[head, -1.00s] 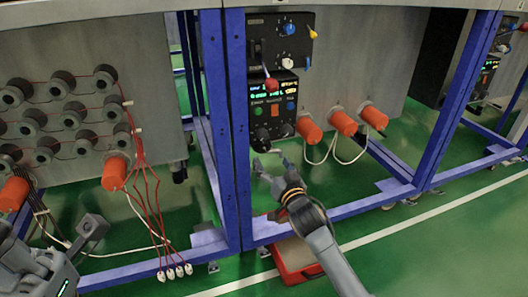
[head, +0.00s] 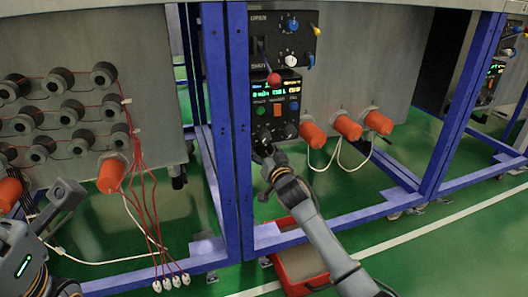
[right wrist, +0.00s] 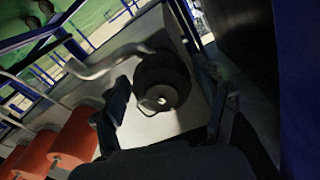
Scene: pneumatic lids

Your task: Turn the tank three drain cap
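Three orange cylindrical caps (head: 312,134) (head: 347,127) (head: 378,122) stick out low on the right grey cabinet. Another orange cap (head: 111,175) is on the left cabinet; no label tells which is tank three's. My right gripper (head: 264,153) is just below the black control panel (head: 275,110), left of the three caps. In the right wrist view a dark round knob (right wrist: 162,82) with a pale centre lies beyond and between its spread fingers (right wrist: 166,104); contact cannot be told. Orange caps (right wrist: 75,140) show at the left there. My left gripper (head: 62,203) is at lower left, its fingers unclear.
Blue frame posts (head: 238,130) stand beside the panel. White cables hang under the caps, and red wires (head: 150,215) hang at the left cabinet. A red case (head: 300,268) lies on the green floor below my right arm.

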